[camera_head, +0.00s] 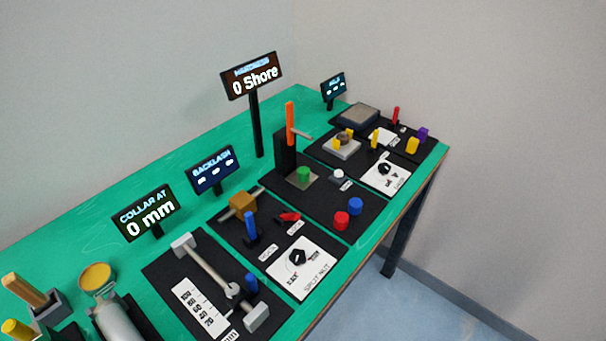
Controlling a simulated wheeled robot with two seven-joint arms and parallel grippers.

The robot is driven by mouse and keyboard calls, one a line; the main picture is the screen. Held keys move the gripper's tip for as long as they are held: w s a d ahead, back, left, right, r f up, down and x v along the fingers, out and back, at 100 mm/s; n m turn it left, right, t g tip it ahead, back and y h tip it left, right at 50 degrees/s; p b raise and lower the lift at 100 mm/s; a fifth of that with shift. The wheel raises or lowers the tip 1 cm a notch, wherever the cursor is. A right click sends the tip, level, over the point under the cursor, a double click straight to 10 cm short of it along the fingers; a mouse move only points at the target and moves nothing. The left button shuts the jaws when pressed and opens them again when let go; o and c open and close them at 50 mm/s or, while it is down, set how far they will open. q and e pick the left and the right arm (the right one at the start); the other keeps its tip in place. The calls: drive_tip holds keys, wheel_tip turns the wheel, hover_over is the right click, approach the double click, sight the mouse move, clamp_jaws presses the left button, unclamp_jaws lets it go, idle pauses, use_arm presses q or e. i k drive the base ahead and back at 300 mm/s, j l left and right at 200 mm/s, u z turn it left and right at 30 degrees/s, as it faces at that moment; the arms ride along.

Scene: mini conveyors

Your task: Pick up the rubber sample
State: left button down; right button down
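No object is labelled as the rubber sample. At the station under the "0 Shore" display (252,77), a small green block (303,174) sits on a pale plate at the foot of a black stand (286,150) with an orange lever (290,123). A red round piece (341,221) and a blue round piece (355,206) stand close together on the same black mat (318,204), near the table's front edge. I cannot tell which of these is the rubber sample. Neither of my grippers is in view.
The green table (90,242) carries several black station mats. Nearer are the "COLLAR AT 0 mm" display (146,212), a rod fixture (208,268) and a grey cylinder with a yellow top (110,310). Beyond are a knob panel (386,175) and small coloured pieces. Bare tabletop runs along the back.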

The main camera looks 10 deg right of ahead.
sight(303, 172)
drive_tip(key=i+l+u, duration=0.15)
drive_tip(key=l, duration=0.4)
drive_tip(key=l+u, duration=0.2)
drive_tip(key=l, duration=0.4)
drive_tip(key=i+l+u, duration=0.15)
drive_tip(key=l, duration=0.45)
